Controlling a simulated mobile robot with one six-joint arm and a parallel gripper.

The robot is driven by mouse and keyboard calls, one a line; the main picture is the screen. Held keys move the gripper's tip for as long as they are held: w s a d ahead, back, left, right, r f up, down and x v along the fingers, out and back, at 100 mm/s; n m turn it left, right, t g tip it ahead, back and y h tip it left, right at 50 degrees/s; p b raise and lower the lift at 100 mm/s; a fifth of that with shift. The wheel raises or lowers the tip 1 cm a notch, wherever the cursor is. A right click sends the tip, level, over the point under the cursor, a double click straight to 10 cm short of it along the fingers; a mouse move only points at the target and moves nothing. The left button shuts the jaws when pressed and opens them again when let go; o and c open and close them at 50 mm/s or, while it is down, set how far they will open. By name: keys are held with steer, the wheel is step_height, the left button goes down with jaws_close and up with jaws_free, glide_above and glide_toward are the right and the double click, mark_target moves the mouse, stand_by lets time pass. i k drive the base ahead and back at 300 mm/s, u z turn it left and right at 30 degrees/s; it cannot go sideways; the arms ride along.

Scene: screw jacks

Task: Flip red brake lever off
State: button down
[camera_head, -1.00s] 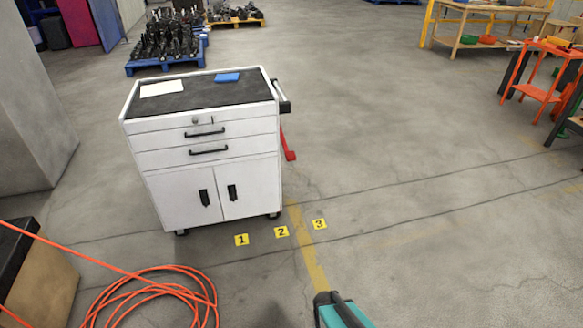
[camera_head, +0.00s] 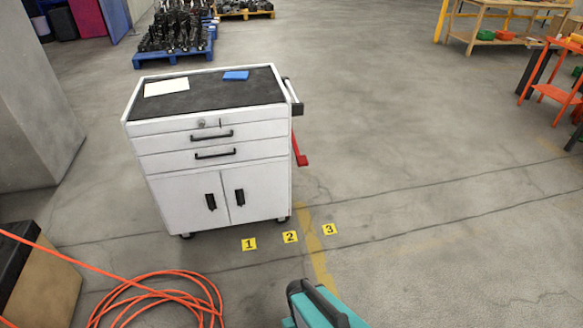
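The red brake lever (camera_head: 299,152) is at the right side of the white tool cart (camera_head: 215,198). It slopes down and outward from the cart's side, with its wider red end at the bottom, above the floor. The upper part of the lever is partly hidden by the cart's edge. A teal and black part of my own arm shows at the bottom edge, in front of the cart and well apart from the lever. My gripper's fingers are not in view.
Yellow floor markers 1 (camera_head: 249,244), 2 (camera_head: 290,237) and 3 (camera_head: 330,229) lie before the cart. An orange hose (camera_head: 160,300) is coiled at the lower left, near a cardboard box (camera_head: 45,285). The floor right of the cart is open.

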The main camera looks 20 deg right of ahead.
mark_target(301, 162)
steer(key=u, duration=0.7)
steer(key=i, duration=0.85)
steer(key=u, duration=0.35)
